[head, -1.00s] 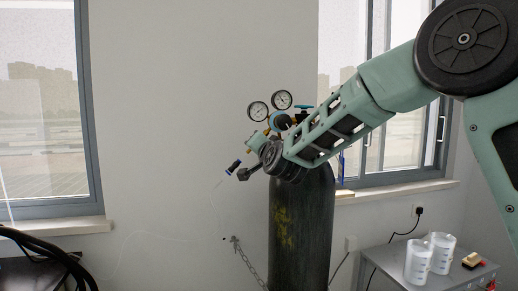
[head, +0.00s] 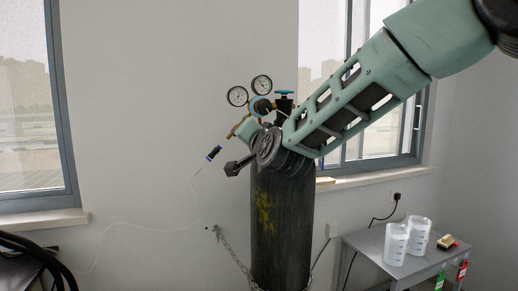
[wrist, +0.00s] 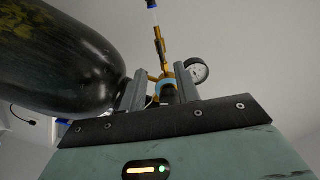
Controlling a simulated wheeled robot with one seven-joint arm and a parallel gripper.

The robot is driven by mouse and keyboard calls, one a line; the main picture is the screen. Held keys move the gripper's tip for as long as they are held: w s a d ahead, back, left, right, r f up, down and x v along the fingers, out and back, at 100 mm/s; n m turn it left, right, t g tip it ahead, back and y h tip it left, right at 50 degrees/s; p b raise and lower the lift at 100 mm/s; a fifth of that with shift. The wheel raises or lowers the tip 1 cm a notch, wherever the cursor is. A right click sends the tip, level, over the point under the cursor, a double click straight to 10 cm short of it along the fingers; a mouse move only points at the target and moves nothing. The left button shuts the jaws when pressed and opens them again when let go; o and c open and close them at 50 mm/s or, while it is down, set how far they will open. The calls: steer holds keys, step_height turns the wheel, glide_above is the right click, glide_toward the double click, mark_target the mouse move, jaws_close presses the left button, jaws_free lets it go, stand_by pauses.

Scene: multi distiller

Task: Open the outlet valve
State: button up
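The dark gas cylinder (head: 282,225) stands upright with a brass regulator (head: 243,130) and two round gauges at its top. A black valve with a blue handle (head: 284,94) sits right of the gauges. A thin brass outlet line ends in a blue-black connector (head: 213,152). I cannot tell which part is the outlet valve. My gripper (wrist: 161,88) is at the regulator, its two grey fingers apart. Brass fittings and a blue ring (wrist: 165,86) show between and beyond the fingers; contact is unclear. In the head view, my wrist hides part of the regulator and cylinder neck.
The cylinder body (wrist: 60,50) is close beside my gripper in the wrist view. A chain (head: 233,257) runs to the cylinder. A grey table (head: 375,246) at the right holds two white beakers. Black hoses (head: 35,250) lie at lower left.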

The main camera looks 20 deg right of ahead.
steer(key=s+b, duration=0.1)
steer(key=s, duration=0.7)
steer(key=shift+s, duration=0.25)
steer(key=s+a+f+n+g+y+p, duration=0.3)
steer(key=s+a+f+n+g+y, duration=0.2)
steer(key=s+a+f+n+g, duration=0.8)
steer(key=s+d+f+n+g+h, duration=0.1)
steer(key=s+d+f+g+h, duration=0.1)
steer(key=s, duration=0.7)
steer(key=s+d+f+n+g+h+p, duration=0.1)
steer(key=s+d+f+n+g+h, duration=0.1)
steer(key=s+f, duration=0.4)
steer(key=s+d+g, duration=0.1)
steer(key=s+d, duration=0.1)
steer(key=s, duration=0.1)
steer(key=shift+d+f+p, duration=0.3)
steer(key=shift+d+f, duration=0.1)
